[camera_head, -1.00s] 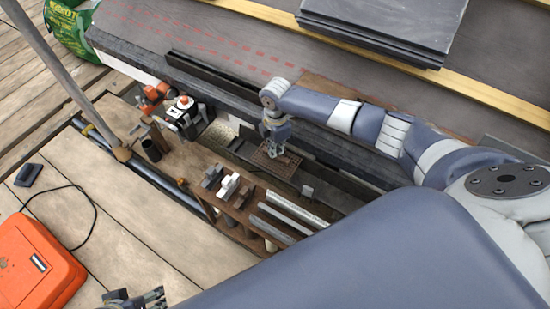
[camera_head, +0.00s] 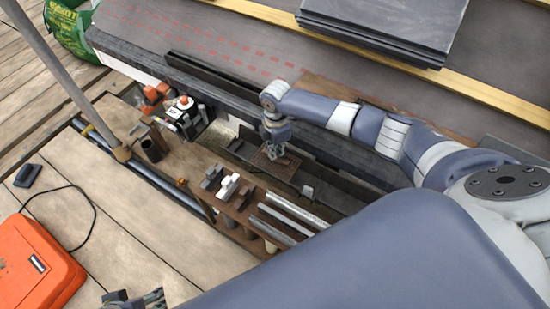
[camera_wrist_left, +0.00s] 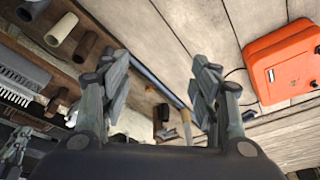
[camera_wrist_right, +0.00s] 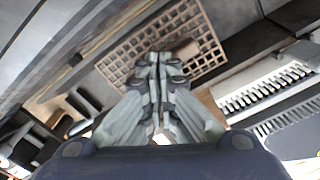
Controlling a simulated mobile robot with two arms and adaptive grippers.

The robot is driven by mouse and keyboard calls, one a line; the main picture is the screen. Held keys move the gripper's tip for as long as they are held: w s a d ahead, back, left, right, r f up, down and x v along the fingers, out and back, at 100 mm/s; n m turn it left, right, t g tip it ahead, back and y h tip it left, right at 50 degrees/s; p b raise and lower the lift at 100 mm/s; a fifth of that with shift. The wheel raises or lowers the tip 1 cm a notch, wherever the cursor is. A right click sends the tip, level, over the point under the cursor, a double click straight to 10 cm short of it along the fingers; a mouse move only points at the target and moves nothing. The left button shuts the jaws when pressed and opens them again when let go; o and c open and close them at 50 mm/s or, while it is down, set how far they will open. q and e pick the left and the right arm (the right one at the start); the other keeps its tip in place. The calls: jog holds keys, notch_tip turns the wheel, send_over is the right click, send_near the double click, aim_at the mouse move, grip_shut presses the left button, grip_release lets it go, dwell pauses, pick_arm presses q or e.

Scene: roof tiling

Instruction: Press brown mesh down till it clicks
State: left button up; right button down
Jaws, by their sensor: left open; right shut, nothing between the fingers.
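The brown mesh (camera_head: 262,162) is a flat square grid lying in the dark gutter channel in the head view. In the right wrist view the mesh (camera_wrist_right: 118,62) spreads around the fingertips, with its far part visible beyond them. My right gripper (camera_head: 274,150) points down at the mesh; in the right wrist view its fingers (camera_wrist_right: 160,62) are together and empty, over the mesh. I cannot tell whether the tips touch it. My left gripper (camera_wrist_left: 160,75) is open and empty; only a bit of it shows at the bottom of the head view (camera_head: 140,298).
A wooden rack (camera_head: 232,205) with blocks and grey strips (camera_head: 285,213) stands in front of the channel. An orange-and-white tool (camera_head: 183,103) sits left of the mesh. An orange case (camera_head: 35,270) lies on the planks. Dark tiles (camera_head: 385,25) are stacked on the roof.

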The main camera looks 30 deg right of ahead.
jog(key=shift+r+p, duration=0.65)
jog(key=shift+p, duration=0.05)
jog(key=shift+r+p, duration=0.95)
jog(key=shift+p, duration=0.05)
jog(key=shift+r+p, duration=0.4)
pick_arm(q)
jog(key=shift+f+g+p, duration=0.5)
jog(key=shift+f+p, duration=0.1)
jog(key=shift+f, duration=6.1)
pick_arm(e)
jog(key=shift+r, duration=0.55)
jog(key=shift+r+p, duration=0.45)
jog(key=shift+r, duration=0.05)
pick_arm(q)
jog(key=s+f+p, duration=0.3)
jog(key=s+f, duration=0.4)
jog(key=f, duration=0.4)
jog(key=shift+a+f+g, duration=0.3)
jog(key=shift+a+g, duration=0.05)
jog(key=shift+g, duration=0.05)
pick_arm(e)
jog(key=shift+r, duration=1.45)
pick_arm(q)
jog(key=shift+r, duration=0.1)
pick_arm(e)
jog(key=shift+r, duration=0.1)
